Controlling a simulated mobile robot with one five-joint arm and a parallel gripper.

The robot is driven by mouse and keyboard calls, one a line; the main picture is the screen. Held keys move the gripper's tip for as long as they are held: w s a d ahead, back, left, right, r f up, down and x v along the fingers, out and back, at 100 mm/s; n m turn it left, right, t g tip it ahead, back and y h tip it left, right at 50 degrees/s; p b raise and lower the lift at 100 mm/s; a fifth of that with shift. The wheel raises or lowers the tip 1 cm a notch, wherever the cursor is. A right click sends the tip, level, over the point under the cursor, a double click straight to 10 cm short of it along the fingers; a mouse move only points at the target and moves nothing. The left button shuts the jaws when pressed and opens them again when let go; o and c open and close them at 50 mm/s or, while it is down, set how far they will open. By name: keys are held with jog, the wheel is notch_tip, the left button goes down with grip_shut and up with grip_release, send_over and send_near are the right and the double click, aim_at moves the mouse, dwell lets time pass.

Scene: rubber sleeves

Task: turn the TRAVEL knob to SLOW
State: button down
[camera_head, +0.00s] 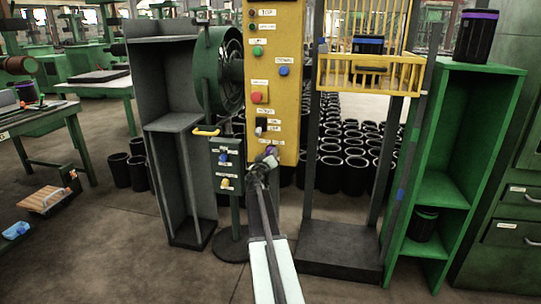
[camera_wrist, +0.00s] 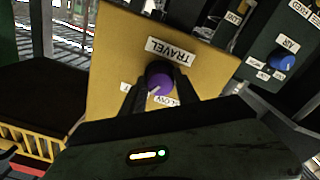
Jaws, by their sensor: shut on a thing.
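The TRAVEL knob is purple (camera_wrist: 159,77) and sits on the yellow panel (camera_wrist: 112,50). In the wrist view the two dark fingers of my gripper (camera_wrist: 161,86) stand on either side of it, shut on it. A white pointer mark on the knob slants toward the lower left in that view. The TRAVEL label (camera_wrist: 171,51) appears upside down above the knob. A label partly hidden by a finger, which seems to read SLOW (camera_wrist: 169,101), lies below right. Another label, mostly covered, lies left. In the head view my gripper (camera_head: 267,158) reaches the panel's lower part (camera_head: 286,125).
Above on the panel are a red button (camera_head: 257,97), a green button (camera_head: 257,51) and a blue knob (camera_head: 283,71). A green control box (camera_head: 224,168) with blue and yellow knobs stands left. A yellow cage (camera_head: 400,75) and green shelf (camera_head: 445,190) stand right.

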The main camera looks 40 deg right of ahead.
jog(key=shift+a, duration=0.1)
jog(key=n, duration=1.1)
jog(key=shift+w+a+r, duration=0.1)
jog(key=shift+w, duration=0.05)
dwell(0.4)
jog(key=c, duration=0.9)
grip_release()
